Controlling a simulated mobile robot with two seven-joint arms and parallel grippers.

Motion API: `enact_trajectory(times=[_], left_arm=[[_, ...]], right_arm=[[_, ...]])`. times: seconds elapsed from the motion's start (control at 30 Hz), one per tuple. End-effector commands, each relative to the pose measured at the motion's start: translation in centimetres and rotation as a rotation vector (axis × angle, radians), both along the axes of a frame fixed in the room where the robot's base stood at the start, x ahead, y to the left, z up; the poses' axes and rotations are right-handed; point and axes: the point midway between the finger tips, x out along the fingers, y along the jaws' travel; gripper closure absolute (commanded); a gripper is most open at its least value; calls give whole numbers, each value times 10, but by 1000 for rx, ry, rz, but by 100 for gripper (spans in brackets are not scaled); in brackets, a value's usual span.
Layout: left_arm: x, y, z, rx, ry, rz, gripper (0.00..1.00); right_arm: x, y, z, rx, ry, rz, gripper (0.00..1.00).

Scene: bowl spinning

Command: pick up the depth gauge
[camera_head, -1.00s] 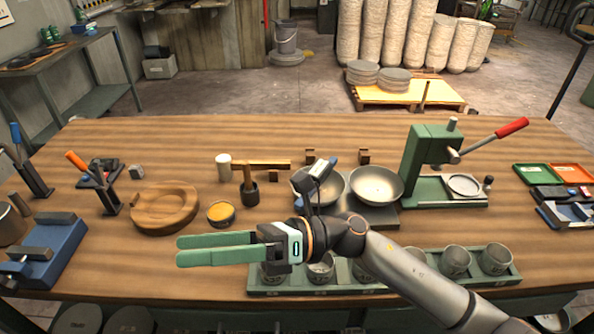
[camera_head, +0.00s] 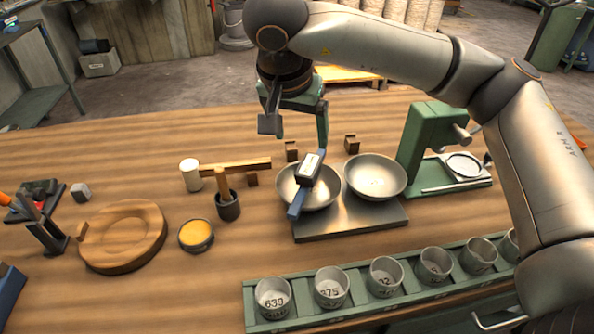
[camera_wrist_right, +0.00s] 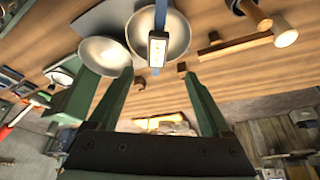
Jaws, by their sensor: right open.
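My right gripper (camera_head: 298,130) has green fingers, is open and empty, and points down above and behind the gauge. In the right wrist view, the gauge (camera_wrist_right: 158,48) lies over the bowl, ahead of the gap between the spread fingers (camera_wrist_right: 157,78). I see no contact between fingers and gauge. My left gripper is not in view.
A second bowl (camera_head: 375,173) sits beside the first on a metal plate (camera_head: 350,222). A green press (camera_head: 425,145) stands to the right. A wooden mallet (camera_head: 235,168) and a mortar (camera_head: 228,207) are to the left. A green rack (camera_head: 250,310) of numbered cups runs along the front.

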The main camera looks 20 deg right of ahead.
Motion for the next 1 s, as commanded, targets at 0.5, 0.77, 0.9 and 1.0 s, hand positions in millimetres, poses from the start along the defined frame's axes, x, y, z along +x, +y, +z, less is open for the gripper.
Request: enact_trajectory(times=[0.5,0.77,0.9,1.0], left_arm=[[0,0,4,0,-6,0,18],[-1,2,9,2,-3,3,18],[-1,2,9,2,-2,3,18],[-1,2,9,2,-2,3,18]], right_arm=[[19,-20,-65,-3,1,-1,18],[25,-32,-95,-2,4,-1,18],[30,-36,-110,-2,2,-1,18],[31,-36,-113,-2,-1,0,18]])
